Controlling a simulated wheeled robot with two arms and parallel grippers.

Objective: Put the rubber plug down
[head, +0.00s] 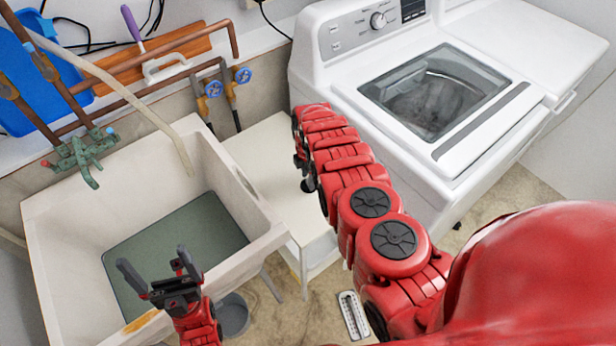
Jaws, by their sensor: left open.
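My left gripper (156,259) is open over the near end of the sink basin. Its two dark fingers are spread, and nothing shows between them. My right arm reaches up from the lower right toward the white low table. Small dark parts (307,184) show beside the far end of that arm, above the table. I cannot tell whether they are gripper fingers or a held thing. I cannot make out the rubber plug for certain. The sink (60,232) holds greenish-grey water or has a greenish-grey floor.
The low white table (262,150) looks bare between the sink and the washing machine (345,77). A faucet (80,155) and pipes stand at the sink's back left. A grey bucket (233,315) is on the floor below. A blue bin (25,75) stands on the back ledge.

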